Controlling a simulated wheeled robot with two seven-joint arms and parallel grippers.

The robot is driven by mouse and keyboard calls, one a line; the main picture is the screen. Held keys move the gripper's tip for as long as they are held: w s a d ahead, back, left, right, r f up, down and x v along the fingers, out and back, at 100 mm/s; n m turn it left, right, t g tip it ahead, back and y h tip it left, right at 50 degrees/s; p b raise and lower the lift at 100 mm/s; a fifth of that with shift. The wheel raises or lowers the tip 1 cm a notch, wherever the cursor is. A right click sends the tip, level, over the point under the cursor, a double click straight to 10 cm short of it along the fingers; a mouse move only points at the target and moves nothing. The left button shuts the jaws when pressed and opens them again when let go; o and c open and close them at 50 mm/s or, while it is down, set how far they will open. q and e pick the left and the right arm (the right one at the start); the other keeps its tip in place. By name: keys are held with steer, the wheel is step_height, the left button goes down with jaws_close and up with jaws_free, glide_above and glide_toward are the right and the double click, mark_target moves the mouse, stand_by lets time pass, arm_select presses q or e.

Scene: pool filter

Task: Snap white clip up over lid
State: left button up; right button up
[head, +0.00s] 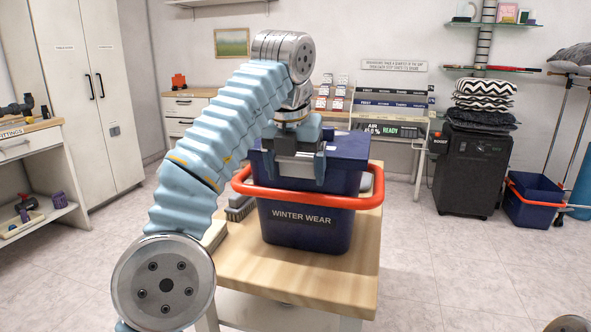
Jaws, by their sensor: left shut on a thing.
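A dark blue box (305,232) labelled "WINTER WEAR" stands upright on a wooden-topped table. A blue lid (347,147) covers its top. An orange-red handle (345,202) runs around the front and sides, below the lid. My left gripper (296,180) points down at the front edge of the lid, above the handle. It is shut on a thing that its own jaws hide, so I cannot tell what. I cannot make out the white clip; the gripper covers that part of the front. My right gripper is not in view.
The table (300,275) has bare wood in front of the box. A grey brush-like item (240,208) lies left of the box. A blue bucket (533,205) with an orange rim and a black cabinet (470,168) stand at the right. The floor between is clear.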

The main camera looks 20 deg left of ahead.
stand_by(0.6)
arm_select(q)
steer(key=o, duration=0.9)
steer(key=shift+w, duration=0.1)
